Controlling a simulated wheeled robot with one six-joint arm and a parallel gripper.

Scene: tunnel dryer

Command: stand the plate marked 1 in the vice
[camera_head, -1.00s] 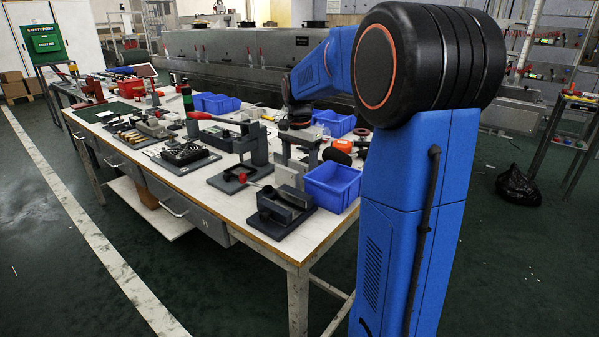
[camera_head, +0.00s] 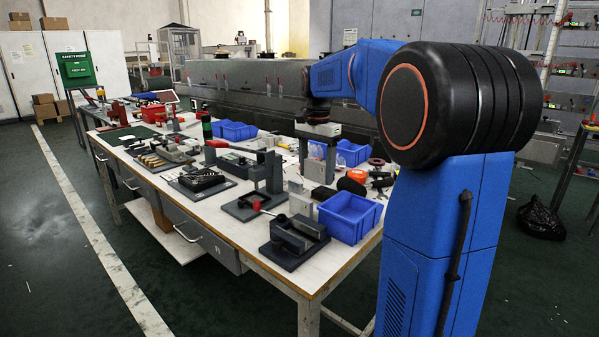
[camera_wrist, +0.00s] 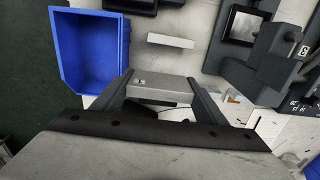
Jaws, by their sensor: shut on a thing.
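In the wrist view my gripper (camera_wrist: 163,95) is shut on a grey plate (camera_wrist: 165,86), held between its two dark fingers. A small mark shows at the plate's left end, but I cannot read it. In the head view my gripper (camera_head: 317,165) hangs over the bench, behind the blue bin. The vice (camera_head: 293,241) is a dark block on a base plate at the bench's near corner, in front of my gripper. Part of a dark fixture, likely the vice, shows at the wrist view's top edge (camera_wrist: 150,5). Its slot is hidden there.
A pale block (camera_wrist: 170,41) stands between my gripper and that fixture; it also shows in the head view (camera_head: 301,205). The blue bin (camera_head: 349,216) is right of the vice. A lever press (camera_head: 268,178) stands left of my gripper. Several fixtures fill the bench's far left.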

